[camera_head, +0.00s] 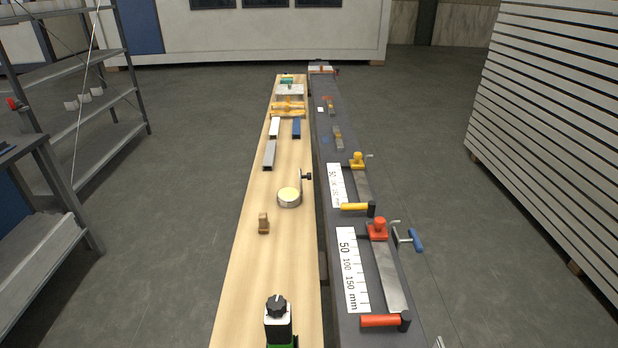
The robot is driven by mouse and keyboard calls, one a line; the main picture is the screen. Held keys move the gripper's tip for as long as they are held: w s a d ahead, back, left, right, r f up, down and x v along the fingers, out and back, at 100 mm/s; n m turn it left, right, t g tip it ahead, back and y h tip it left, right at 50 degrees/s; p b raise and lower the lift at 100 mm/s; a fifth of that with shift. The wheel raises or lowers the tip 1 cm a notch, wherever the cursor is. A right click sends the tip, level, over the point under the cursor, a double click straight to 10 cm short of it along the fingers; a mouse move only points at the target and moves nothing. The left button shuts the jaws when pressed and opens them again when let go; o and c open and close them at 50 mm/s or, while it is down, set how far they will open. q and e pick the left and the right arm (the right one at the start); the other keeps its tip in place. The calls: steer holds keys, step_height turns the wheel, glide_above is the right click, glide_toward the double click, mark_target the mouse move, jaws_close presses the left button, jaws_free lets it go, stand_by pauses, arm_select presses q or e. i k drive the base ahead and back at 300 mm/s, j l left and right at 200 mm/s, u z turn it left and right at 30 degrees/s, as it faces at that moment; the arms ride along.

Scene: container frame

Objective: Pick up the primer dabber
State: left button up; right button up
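No thing here is plainly marked as the primer dabber. A small brown wooden block (263,223) stands farther along the same board. A round cream disc (289,196) with a dark-knobbed bracket is just beyond it, to the right. I cannot tell for sure which is the dabber. Neither of my grippers shows clearly in the head view.
The long wooden board (252,276) runs beside a dark grey strip (352,325) holding an orange-handled clamp (381,321) and a yellow-handled clamp (355,208). Grey, white and blue bars lie farther back. Shelving (75,70) stands left, stacked panels (545,110) right; floor between is clear.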

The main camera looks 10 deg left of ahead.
mark_target(264, 225)
steer(key=k+l+u, duration=0.1)
steer(key=l+u, duration=0.15)
steer(key=l, duration=0.2)
steer(key=k+l+u, duration=0.1)
steer(key=l+u, duration=0.15)
steer(key=l, duration=0.2)
steer(key=k+l+u, duration=0.25)
steer(key=l, duration=0.15)
steer(key=i, duration=0.1)
